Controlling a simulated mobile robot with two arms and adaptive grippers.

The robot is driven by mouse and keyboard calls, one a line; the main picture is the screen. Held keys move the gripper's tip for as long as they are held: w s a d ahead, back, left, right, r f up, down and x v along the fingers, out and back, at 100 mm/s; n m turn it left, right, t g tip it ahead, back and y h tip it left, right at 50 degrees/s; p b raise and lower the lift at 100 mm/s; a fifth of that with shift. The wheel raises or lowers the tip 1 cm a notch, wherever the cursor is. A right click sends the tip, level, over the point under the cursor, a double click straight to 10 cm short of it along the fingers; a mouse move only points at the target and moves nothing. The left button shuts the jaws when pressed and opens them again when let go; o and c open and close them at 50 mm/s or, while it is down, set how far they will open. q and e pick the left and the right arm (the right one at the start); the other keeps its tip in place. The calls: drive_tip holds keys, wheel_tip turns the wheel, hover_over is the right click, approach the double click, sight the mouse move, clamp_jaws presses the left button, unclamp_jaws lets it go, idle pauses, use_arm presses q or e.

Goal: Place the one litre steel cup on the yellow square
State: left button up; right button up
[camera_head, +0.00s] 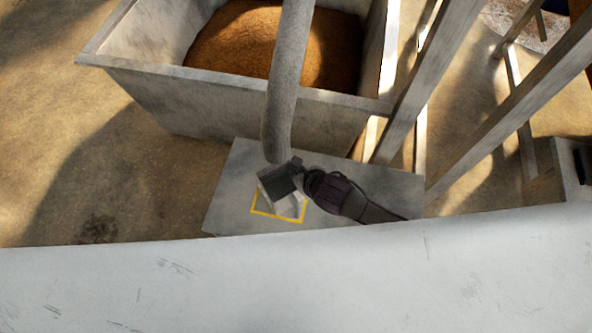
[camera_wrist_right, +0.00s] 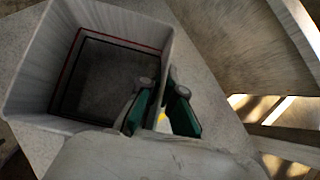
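The steel cup (camera_head: 284,207) is a square, open-topped metal container with a dark inside. In the head view it appears upright on the small grey table, over the yellow square (camera_head: 265,214), covering its far part. In the right wrist view the cup (camera_wrist_right: 28,80) fills the upper left, with red and black lines inside. My right gripper (camera_head: 301,177) is at the cup's right side. In the right wrist view its green-padded fingers (camera_wrist_right: 162,112) are apart near the cup's right wall, one over the inside and one outside, with a bit of yellow between them. My left gripper is not in view.
A large metal bin (camera_head: 235,112) of brown grain stands behind the small table (camera_head: 385,190). A grey pipe (camera_head: 287,85) hangs in front of the bin and ends close above the cup. Slanted metal legs (camera_head: 435,70) stand at the right. A pale surface (camera_head: 300,285) fills the front.

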drive_tip(key=o, duration=0.4)
drive_tip(key=shift+o, duration=0.2)
drive_tip(key=shift+s+d+r, duration=0.2)
drive_tip(key=shift+s+r, duration=0.1)
drive_tip(key=shift+r, duration=0.15)
drive_tip(key=p+v, duration=0.1)
drive_tip(key=v, duration=1)
drive_tip(key=shift+s, duration=0.1)
